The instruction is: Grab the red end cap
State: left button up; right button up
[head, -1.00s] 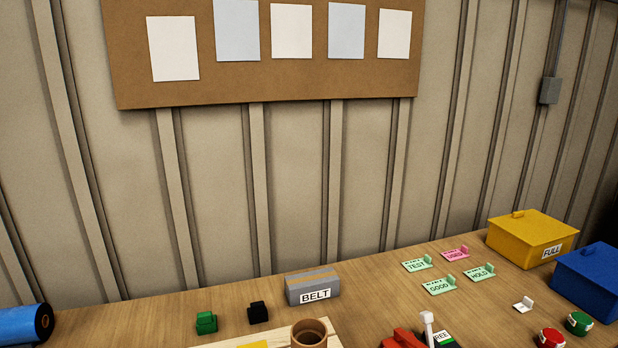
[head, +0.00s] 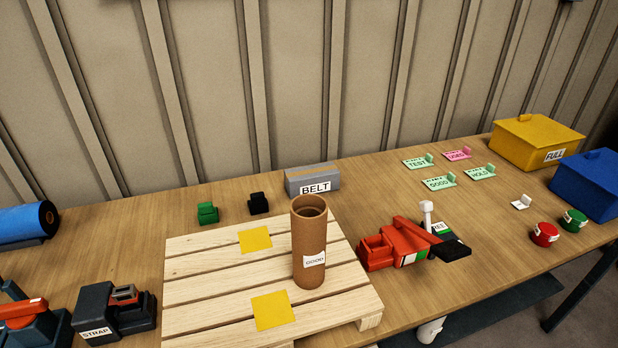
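The red end cap (head: 544,234) is a small round red cap with a white label. It stands on the table at the right, near the front edge. A similar green cap (head: 574,220) stands just behind it to the right, close by. Neither of my grippers is in view, and nothing is in contact with the red cap.
A blue box (head: 588,182) and a yellow box (head: 537,143) stand behind the caps. A small white holder (head: 521,202) lies to the left. A red tool (head: 408,243) and a wooden pallet (head: 200,287) with a brown tube (head: 309,245) are farther left.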

aim_at(545, 233)
jog(key=z, duration=0.45)
jog(key=l+z, duration=0.15)
jog(key=z, duration=0.35)
jog(key=l+z, duration=0.1)
jog(key=z, duration=0.35)
